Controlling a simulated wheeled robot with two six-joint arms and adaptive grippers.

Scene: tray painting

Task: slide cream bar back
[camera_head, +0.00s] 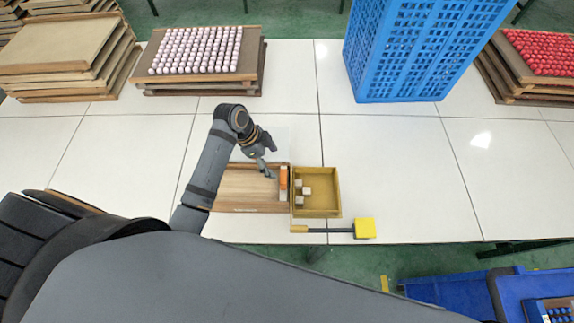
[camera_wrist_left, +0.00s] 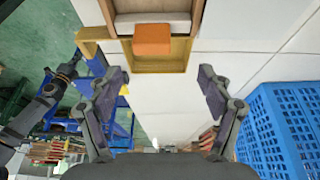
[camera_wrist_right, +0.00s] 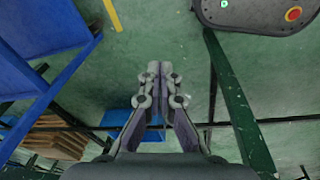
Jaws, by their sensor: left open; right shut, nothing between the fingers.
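The cream bar (camera_head: 283,195) lies across the right end of a shallow wooden tray (camera_head: 245,190). An orange block (camera_head: 284,178) sits on it like a grip. In the left wrist view the bar (camera_wrist_left: 130,24) shows pale behind the orange block (camera_wrist_left: 152,39). My left gripper (camera_head: 267,170) is just left of the orange block in the head view, apart from it as far as I can tell. The left wrist view shows its fingers (camera_wrist_left: 162,80) spread and empty. My right gripper (camera_wrist_right: 159,72) is shut and empty over the floor, outside the head view.
An ochre box (camera_head: 337,190) with several small pale cubes adjoins the tray's right end. A tool with a yellow block (camera_head: 365,228) lies in front of it. A tall blue crate (camera_head: 395,60) and stacked trays (camera_head: 150,88) stand farther back. White tabletop is clear right of the box.

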